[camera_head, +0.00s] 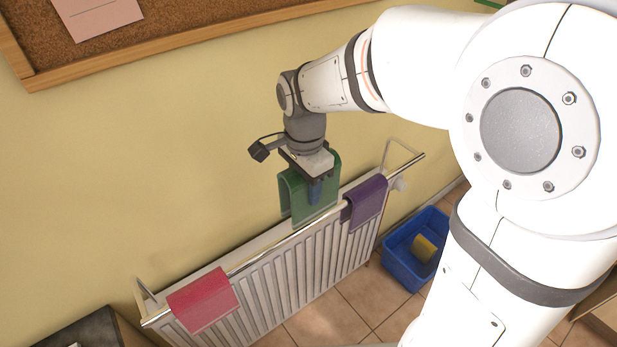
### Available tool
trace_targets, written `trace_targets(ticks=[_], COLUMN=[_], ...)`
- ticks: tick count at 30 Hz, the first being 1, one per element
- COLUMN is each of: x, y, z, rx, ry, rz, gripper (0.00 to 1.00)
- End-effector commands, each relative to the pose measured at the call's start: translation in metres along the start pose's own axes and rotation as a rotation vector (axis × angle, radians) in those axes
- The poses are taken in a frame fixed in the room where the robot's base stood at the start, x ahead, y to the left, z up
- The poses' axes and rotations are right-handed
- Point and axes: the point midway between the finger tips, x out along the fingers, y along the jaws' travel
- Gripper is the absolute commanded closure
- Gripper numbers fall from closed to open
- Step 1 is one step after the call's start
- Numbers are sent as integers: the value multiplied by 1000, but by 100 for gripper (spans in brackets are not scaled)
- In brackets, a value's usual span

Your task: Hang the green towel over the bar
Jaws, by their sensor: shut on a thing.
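The green towel (300,196) is folded over and hangs from my gripper (315,188), which is shut on it. The towel is at the metal bar (265,247), between the two other cloths. Its lower edge reaches about the bar's line in the picture. I cannot tell whether it touches the bar or hangs just behind or above it. The fingers are partly hidden against the towel.
A red cloth (203,299) hangs over the bar at the left and a purple cloth (366,201) at the right, close to the green towel. A white radiator (300,268) stands below the bar. A blue bin (397,262) holding a yellow thing (424,248) is on the tiled floor.

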Motion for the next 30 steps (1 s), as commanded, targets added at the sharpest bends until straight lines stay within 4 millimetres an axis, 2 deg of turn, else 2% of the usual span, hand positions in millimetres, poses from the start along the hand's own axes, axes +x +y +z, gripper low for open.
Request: trace_targets(ticks=[3,30], x=[13,86], y=[1,1], z=[-2,-5], rx=[6,13], ry=[0,0], rz=[1,0], gripper=[80,80])
